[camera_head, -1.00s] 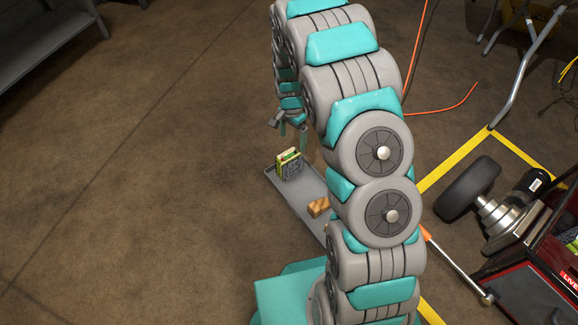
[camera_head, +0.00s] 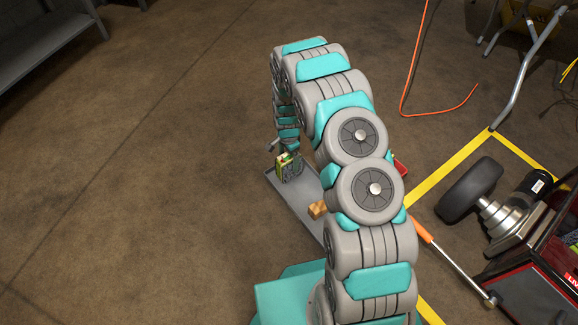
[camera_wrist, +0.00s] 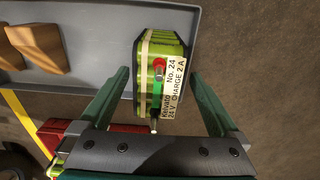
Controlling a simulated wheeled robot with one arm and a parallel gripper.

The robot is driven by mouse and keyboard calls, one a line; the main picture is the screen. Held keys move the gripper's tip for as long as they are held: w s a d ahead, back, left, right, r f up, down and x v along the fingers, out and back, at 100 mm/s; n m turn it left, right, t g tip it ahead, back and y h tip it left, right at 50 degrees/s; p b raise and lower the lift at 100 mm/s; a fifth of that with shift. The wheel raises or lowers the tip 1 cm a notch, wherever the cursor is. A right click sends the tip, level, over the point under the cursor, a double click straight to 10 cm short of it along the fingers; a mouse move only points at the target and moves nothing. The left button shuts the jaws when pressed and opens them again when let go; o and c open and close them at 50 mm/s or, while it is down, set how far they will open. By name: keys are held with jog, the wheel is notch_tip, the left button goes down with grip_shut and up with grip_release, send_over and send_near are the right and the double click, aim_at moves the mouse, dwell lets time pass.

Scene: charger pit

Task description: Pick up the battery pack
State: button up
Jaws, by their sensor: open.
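The battery pack (camera_head: 289,167) is a green and yellow block standing on the far end of a grey tray (camera_head: 302,203). In the wrist view the battery pack (camera_wrist: 162,75) shows its striped side, a red and a green terminal and a white label reading "24 V CHARGE 2 A". My gripper (camera_wrist: 159,85) is open, with one dark green finger on each side of the pack and a visible gap on both sides. In the head view my gripper (camera_head: 287,150) is just above the pack, and its fingertips are partly hidden.
A wooden block (camera_head: 317,209) lies on the tray, nearer my base. A red object (camera_head: 400,167) shows partly behind my arm. A wheel (camera_head: 470,190) and a red cart (camera_head: 535,265) stand at the right.

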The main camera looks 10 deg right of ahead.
jog(key=f, duration=0.3)
jog(key=shift+s+d+f, duration=0.15)
jog(key=shift+s+f, duration=0.05)
jog(key=shift+f, duration=0.05)
jog(key=shift+c, duration=0.2)
grip_shut()
dwell(0.3)
